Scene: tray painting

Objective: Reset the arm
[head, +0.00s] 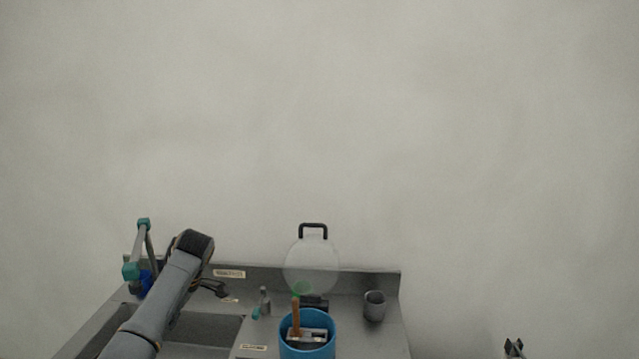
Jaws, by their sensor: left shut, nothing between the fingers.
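My left arm comes in from the lower left and reaches up over the sink side of the counter. Its dark gripper (217,291) is small and partly behind the arm, above the back of the counter, shut and empty. Two small dark tips (513,347) show at the bottom edge on the right, clear of the counter. They look like the end of my right gripper, but most of it is cut off and its opening is unclear.
A blue bucket (308,353) holding a wooden-handled tool (296,318) stands on the grey counter (390,339). Behind it is a pale round board (311,262) with a black handle. A grey cup (374,306) stands to the right; a small bottle (265,301) stands left.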

